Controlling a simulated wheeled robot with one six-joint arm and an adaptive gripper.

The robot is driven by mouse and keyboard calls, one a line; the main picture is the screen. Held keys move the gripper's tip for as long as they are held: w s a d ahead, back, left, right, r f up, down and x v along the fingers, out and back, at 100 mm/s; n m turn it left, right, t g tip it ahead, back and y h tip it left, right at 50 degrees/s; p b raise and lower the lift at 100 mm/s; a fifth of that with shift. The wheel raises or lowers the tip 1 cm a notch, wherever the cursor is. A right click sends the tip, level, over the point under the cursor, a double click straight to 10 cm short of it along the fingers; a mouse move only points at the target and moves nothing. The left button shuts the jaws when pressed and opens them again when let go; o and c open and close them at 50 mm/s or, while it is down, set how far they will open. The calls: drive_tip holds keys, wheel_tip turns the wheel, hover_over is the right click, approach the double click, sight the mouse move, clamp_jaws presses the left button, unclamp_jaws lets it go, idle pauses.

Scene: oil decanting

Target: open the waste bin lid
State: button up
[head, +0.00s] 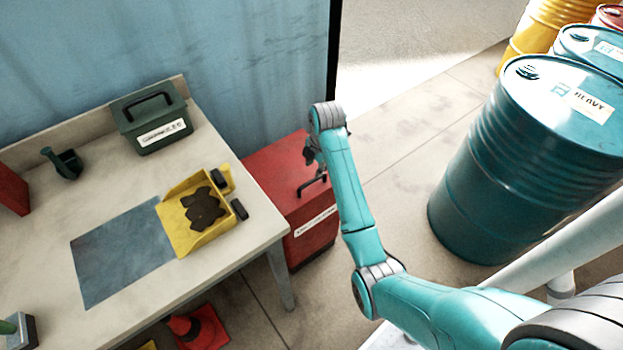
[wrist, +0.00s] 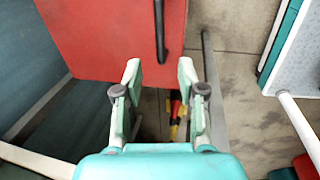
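The waste bin is a red box (head: 277,167) on the floor beside the right end of the table. Its lid looks closed, with a black handle (head: 313,184) near the front edge and a white label on the front. In the wrist view the red lid (wrist: 105,40) fills the upper left and the handle (wrist: 160,30) runs up from its near edge. My gripper (wrist: 160,72) is open and empty, its fingertips apart just below the handle in that picture. In the head view my gripper (head: 313,158) is partly hidden by my wrist, over the bin.
The table (head: 130,190) holds a yellow tray (head: 172,230) with a dark lump, a green box (head: 152,118) and a blue-grey mat (head: 115,260). A teal drum (head: 480,180) stands to the right. Floor between bin and drum is clear.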

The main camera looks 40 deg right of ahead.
sight(311, 181)
drive_tip(key=f, duration=0.3)
drive_tip(key=w+f, duration=0.1)
drive_tip(key=f, duration=0.4)
drive_tip(key=shift+w+f, duration=0.35)
clamp_jaws()
